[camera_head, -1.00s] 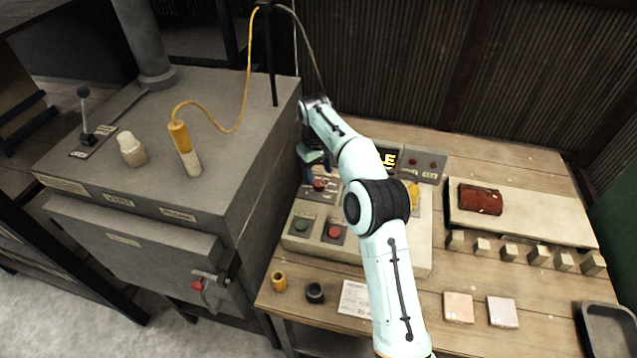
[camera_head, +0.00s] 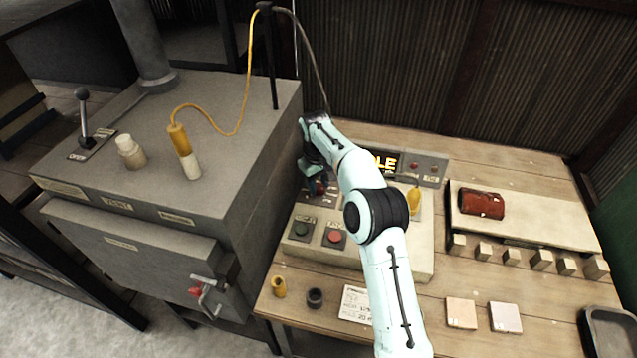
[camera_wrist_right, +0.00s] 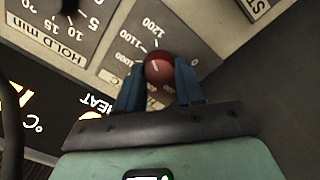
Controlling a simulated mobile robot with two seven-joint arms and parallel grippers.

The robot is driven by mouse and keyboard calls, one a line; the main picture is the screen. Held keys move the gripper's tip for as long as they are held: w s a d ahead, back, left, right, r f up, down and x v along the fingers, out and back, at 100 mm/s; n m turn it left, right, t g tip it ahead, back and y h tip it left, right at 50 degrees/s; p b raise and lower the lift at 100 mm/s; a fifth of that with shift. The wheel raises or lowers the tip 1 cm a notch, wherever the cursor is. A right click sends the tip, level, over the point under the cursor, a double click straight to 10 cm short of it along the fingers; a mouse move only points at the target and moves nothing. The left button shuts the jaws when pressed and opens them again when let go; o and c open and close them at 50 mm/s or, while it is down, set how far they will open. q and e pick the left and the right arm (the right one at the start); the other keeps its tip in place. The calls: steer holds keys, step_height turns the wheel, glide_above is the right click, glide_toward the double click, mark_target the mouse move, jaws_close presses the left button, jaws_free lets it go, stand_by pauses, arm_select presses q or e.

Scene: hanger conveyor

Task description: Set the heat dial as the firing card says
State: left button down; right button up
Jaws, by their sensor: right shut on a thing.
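The heat dial is a red knob (camera_wrist_right: 158,66) on a dark plate marked about 1000, 1100 and 1200 in the right wrist view. My right gripper (camera_wrist_right: 160,82) is shut on it, with one blue finger on each side. A pale line shows on the knob, but its exact setting is hard to read. In the head view my right gripper (camera_head: 316,184) is down at the control box (camera_head: 408,262), and the arm covers part of the box. The firing card (camera_head: 354,304) lies in front, partly covered by my arm; its small text is mostly unreadable. My left gripper is not in view.
A HOLD min dial plate (camera_wrist_right: 75,35) is beside the heat dial. Green (camera_head: 301,229) and red (camera_head: 334,237) buttons are on the box front. The kiln (camera_head: 250,150) stands close on the left. A lit display (camera_head: 385,163) is partly hidden behind my arm.

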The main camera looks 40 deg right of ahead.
steer(key=shift+r+m+p, duration=0.2)
steer(key=shift+m+p, duration=0.35)
steer(key=shift+m, duration=0.35)
steer(key=shift+f+m, duration=0.15)
steer(key=shift+m, duration=0.35)
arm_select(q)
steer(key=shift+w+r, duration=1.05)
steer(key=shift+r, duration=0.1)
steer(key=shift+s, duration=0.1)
arm_select(e)
steer(key=o, duration=1)
steer(key=shift+o, duration=0.2)
